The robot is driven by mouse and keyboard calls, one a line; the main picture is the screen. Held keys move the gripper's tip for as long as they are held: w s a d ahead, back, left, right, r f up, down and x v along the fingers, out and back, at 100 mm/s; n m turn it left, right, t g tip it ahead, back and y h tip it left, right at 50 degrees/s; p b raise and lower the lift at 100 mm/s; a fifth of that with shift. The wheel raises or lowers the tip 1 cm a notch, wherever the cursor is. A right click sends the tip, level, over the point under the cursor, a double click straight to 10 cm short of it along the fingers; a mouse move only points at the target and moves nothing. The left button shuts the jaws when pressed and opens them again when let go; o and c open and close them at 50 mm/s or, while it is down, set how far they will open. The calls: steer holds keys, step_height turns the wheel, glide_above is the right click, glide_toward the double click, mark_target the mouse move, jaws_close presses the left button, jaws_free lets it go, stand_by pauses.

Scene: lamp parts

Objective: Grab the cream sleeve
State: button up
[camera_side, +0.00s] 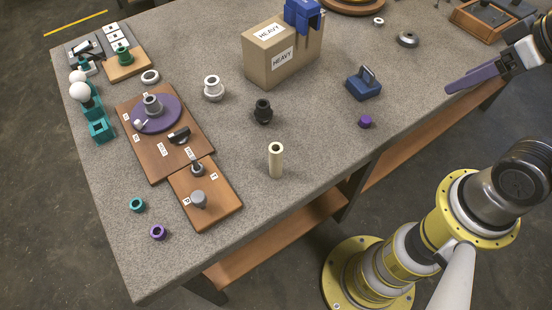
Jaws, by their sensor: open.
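The cream sleeve (275,160) is a tall, narrow tube with a dark hole in its top. It stands upright on the grey table near the front edge, with nothing touching it. My gripper (464,82) is at the upper right, with long purple fingers pointing left. It is open, holds nothing visible, and is well to the right of the sleeve and apart from it.
A cardboard box (282,52) marked HEAVY stands behind the sleeve. A black part (263,111), a white part (213,88), a blue block (364,84) and a purple piece (365,121) stand around it. Wooden boards (205,194) with parts lie left. The table directly around the sleeve is clear.

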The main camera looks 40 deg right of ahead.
stand_by(0.3)
steer(key=w+a+r+n+g+y, duration=0.1)
steer(key=w+a+r+n, duration=0.25)
steer(key=w+n, duration=0.3)
steer(key=w+a+r+n+g, duration=0.1)
steer(key=w+a+r+n, duration=0.1)
steer(key=w+a+n, duration=0.4)
steer(key=n+g+h, duration=0.1)
steer(key=n+g, duration=0.3)
steer(key=n, duration=0.2)
glide_above(276, 163)
steer(key=w, duration=0.1)
step_height(276, 163, down, 14)
steer(key=f, duration=1.3)
steer(key=shift+d+f, duration=0.15)
steer(key=shift+d, duration=0.2)
jaws_close()
